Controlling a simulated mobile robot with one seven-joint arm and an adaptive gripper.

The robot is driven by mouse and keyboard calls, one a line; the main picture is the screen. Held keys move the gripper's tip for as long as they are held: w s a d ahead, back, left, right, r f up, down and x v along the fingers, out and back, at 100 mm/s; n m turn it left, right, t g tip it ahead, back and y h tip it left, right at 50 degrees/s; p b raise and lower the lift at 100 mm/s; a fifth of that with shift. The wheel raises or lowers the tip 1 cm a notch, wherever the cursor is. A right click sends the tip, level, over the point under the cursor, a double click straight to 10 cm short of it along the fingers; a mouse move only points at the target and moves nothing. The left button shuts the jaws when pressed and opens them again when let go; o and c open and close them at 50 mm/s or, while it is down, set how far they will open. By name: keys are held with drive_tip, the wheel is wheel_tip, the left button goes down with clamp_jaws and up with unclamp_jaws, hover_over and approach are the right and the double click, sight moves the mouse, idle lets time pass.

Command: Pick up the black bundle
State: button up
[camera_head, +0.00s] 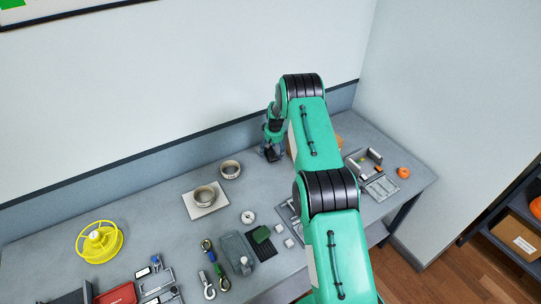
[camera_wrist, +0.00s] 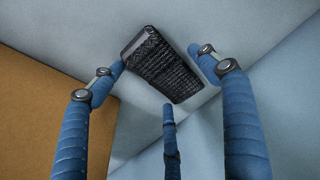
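The black bundle (camera_wrist: 162,62) is a dark, textured, oblong block on a pale grey surface, at the upper middle of the wrist view. My gripper (camera_wrist: 160,75) has blue segmented fingers spread apart. One finger is left of the bundle, one is right of it, and one is below it in the picture. No finger is clearly closed on it. In the head view my gripper (camera_head: 271,150) is low over the back of the bench by the wall. I cannot clearly tell the bundle from the dark gripper parts there.
A tan box side (camera_wrist: 55,80) stands close on the left in the wrist view. The grey bench (camera_head: 150,205) holds a tape roll on a white card (camera_head: 205,197), another roll (camera_head: 230,169), a yellow spool (camera_head: 99,241), hooks, and an orange item (camera_head: 403,172). The wall is close behind.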

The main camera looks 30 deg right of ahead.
sight(272, 151)
drive_tip(key=c, duration=1.1)
drive_tip(key=shift+r, duration=0.2)
drive_tip(key=shift+r, duration=1.3)
drive_tip(key=shift+s+r+b, duration=0.1)
drive_tip(key=shift+r+b, duration=0.2)
drive_tip(key=shift+r, duration=0.05)
drive_tip(key=s+a, duration=0.2)
drive_tip(key=s, duration=0.3)
drive_tip(key=s+a+r, duration=0.1)
drive_tip(key=s+a, duration=0.1)
drive_tip(key=s, duration=0.2)
drive_tip(key=s+a+b, duration=0.1)
drive_tip(key=s, duration=0.4)
drive_tip(key=shift+s+a+r, duration=0.2)
drive_tip(key=shift+s+a, duration=0.15)
drive_tip(key=shift+a, duration=0.05)
